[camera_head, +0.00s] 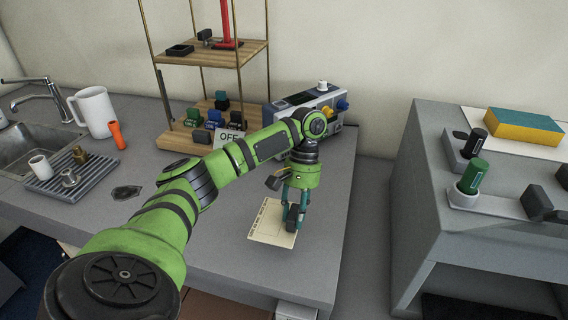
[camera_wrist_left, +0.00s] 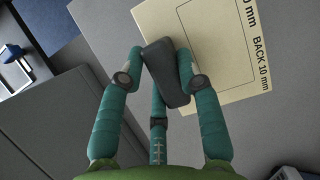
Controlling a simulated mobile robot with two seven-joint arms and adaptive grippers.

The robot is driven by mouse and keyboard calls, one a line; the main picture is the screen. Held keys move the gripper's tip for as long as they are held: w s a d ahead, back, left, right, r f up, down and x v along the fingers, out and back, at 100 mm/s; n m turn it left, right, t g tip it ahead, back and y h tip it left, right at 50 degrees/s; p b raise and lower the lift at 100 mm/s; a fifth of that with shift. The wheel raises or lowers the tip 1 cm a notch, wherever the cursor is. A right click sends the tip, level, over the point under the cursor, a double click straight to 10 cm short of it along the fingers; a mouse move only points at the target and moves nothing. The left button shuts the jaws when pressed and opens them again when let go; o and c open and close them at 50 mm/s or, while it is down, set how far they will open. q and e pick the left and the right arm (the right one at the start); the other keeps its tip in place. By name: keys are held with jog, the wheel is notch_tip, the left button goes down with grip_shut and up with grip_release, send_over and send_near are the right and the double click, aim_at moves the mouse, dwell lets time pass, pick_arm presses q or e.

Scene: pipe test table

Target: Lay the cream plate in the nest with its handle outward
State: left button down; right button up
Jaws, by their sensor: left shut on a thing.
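The cream plate (camera_head: 265,226) is a flat square with printed lines and text, over the near part of the grey table. It also shows at the top of the left wrist view (camera_wrist_left: 200,25), with "BACK 10 mm" readable. My left gripper (camera_head: 292,218) points down at the plate's right side. In the left wrist view its fingers are shut on the plate's dark handle (camera_wrist_left: 165,75). I cannot tell if the plate touches the table. I cannot make out the nest. My right gripper is not in view.
A wooden shelf rack (camera_head: 190,137) and a grey device with coloured knobs (camera_head: 325,105) stand behind the arm. A sink (camera_head: 30,143), white jug (camera_head: 93,112) and drip tray (camera_head: 75,178) are at left. A grey bench (camera_head: 440,190) is at right, across a gap.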

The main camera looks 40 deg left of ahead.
aim_at(285, 228)
pick_arm(q)
jog(key=shift+s+a+f+p, duration=0.4)
jog(key=shift+s+a+f, duration=0.45)
jog(key=shift+a, duration=0.15)
notch_tip(285, 228, down, 3)
jog(key=shift+f+p, duration=0.1)
jog(key=shift+p, duration=0.3)
jog(key=shift+f, duration=0.4)
jog(key=c, duration=0.9)
grip_release()
jog(key=shift+f, duration=0.1)
jog(key=shift+o, duration=0.2)
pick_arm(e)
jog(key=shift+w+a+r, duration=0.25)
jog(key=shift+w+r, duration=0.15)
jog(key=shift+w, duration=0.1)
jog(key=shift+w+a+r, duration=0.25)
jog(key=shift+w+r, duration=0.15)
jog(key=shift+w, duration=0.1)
